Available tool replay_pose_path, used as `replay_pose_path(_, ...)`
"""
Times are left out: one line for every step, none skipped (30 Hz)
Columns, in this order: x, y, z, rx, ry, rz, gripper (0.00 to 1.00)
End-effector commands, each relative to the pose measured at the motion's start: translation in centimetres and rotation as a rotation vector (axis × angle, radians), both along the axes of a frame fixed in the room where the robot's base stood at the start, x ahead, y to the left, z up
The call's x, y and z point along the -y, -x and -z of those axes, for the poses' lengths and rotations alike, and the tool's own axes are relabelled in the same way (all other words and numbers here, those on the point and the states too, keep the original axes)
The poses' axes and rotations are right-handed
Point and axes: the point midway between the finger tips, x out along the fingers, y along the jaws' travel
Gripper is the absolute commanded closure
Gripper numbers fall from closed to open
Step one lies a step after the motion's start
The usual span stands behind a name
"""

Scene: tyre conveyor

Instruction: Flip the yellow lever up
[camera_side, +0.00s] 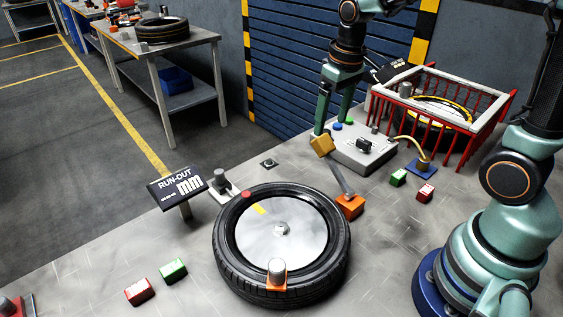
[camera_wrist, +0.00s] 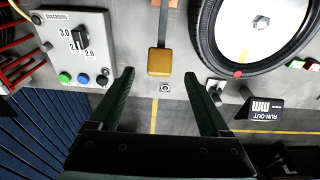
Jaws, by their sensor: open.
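The yellow lever has a square yellow knob (camera_side: 321,145) on a grey bar, which rises at a slant from an orange base (camera_side: 350,208) just behind the tyre. The bar leans up and to the left in the side view. My gripper (camera_side: 333,122) is open and empty, reaching down from above beside the knob. In the wrist view the yellow knob (camera_wrist: 161,62) lies just beyond the gap between my two green fingertips (camera_wrist: 159,76), roughly centred between them. I cannot tell whether a finger touches the knob.
A tyre (camera_side: 228,262) on a wheel lies in front of the lever. A grey control box (camera_side: 378,158) with buttons and a knob stands close to my gripper. A red crate (camera_side: 470,148) is at the right back. Small red and green blocks lie around, and a run-out display (camera_side: 178,187) stands left.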

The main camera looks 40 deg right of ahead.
Motion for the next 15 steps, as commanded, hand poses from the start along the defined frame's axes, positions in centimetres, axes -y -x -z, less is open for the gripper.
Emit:
replay_pose_path(0.0, 0.1, -1.2, 0.006, 0.0, 0.0, 0.2)
replay_pose_path(0.0, 0.1, -1.7, 0.005, 0.0, 0.0, 0.2)
replay_pose_path(0.0, 0.2, -2.4, 0.005, 0.0, 0.0, 0.2)
replay_pose_path(0.0, 0.3, -2.8, 0.004, 0.0, 0.0, 0.2)
replay_pose_path(0.0, 0.4, -3.3, 0.003, 0.0, 0.0, 0.2)
replay_pose_path(0.0, 0.4, -3.8, 0.004, 0.0, 0.0, 0.2)
replay_pose_path(0.0, 0.5, -4.1, 0.003, 0.0, 0.0, 0.2)
replay_pose_path(0.0, 0.5, -4.4, 0.003, 0.0, 0.0, 0.2)
replay_pose_path(0.0, 0.6, -4.7, 0.001, 0.0, 0.0, 0.2)
replay_pose_path(0.0, 0.6, -4.9, 0.0, 0.0, 0.0, 0.2)
replay_pose_path(0.0, 0.6, -5.1, 0.001, 0.0, 0.0, 0.2)
replay_pose_path(0.0, 0.7, -5.2, 0.001, 0.0, 0.0, 0.2)
replay_pose_path(0.0, 0.7, -5.3, 0.001, 0.0, 0.0, 0.2)
replay_pose_path(0.0, 0.7, -5.3, 0.0, 0.0, 0.0, 0.2)
replay_pose_path(0.0, 0.7, -5.4, 0.0, 0.0, 0.0, 0.2)
